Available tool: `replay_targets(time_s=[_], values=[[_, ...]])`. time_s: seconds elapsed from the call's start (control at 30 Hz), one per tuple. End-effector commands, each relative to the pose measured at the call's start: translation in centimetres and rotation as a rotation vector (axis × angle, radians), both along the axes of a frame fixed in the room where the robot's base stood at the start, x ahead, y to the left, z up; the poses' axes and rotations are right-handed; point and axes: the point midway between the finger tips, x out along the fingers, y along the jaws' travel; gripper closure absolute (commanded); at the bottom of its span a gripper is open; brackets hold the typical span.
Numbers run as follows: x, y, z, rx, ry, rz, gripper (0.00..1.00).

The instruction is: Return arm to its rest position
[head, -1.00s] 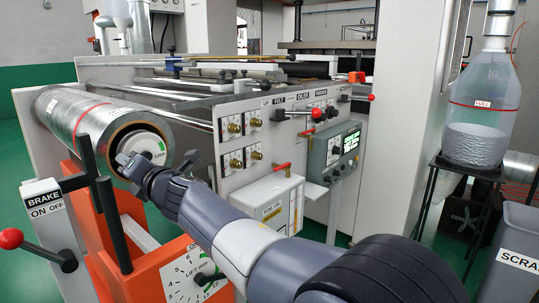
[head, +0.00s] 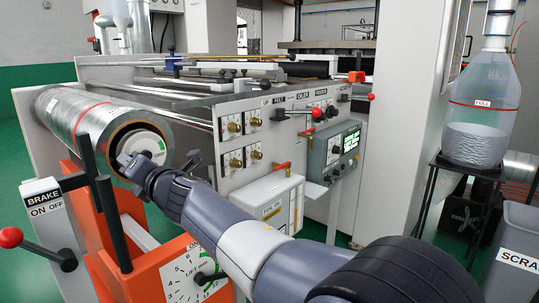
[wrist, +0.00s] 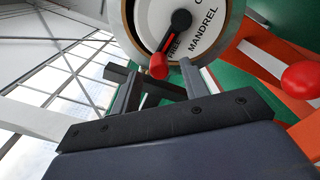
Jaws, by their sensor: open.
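My gripper (head: 140,168) is at the end of my grey arm, in front of the near end of the foil roll (head: 80,115) at the left in the head view. In the wrist view my gripper (wrist: 160,75) has its two fingers apart with nothing held between them. The white mandrel dial (wrist: 180,25) with its red-tipped black lever (wrist: 168,50) lies just beyond the fingers. Whether a finger touches the lever or dial I cannot tell.
A brake lever with a red knob (head: 11,238) and an orange lift stand (head: 165,268) are close at the left. The machine's panel (head: 260,150) with red-handled valves is right of my gripper. A clear bottle (head: 482,110) and a scrap bin (head: 515,250) stand at the right.

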Motion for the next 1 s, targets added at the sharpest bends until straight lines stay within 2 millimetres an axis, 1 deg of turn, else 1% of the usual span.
replay_targets(time_s=[0.03,0.2,0.3,0.4,0.6,1.0], values=[[0.6,0.7,0.1,-0.001,0.001,0.000,0.57],[2.2,2.7,0.1,0.000,0.000,0.001,0.57],[2.2,2.5,1.1,0.065,0.077,0.000,0.57],[2.3,2.4,1.5,0.126,0.148,-0.001,0.57],[2.5,2.3,1.9,0.200,0.234,0.000,0.57],[2.5,2.2,1.9,0.221,0.254,0.001,0.57]])
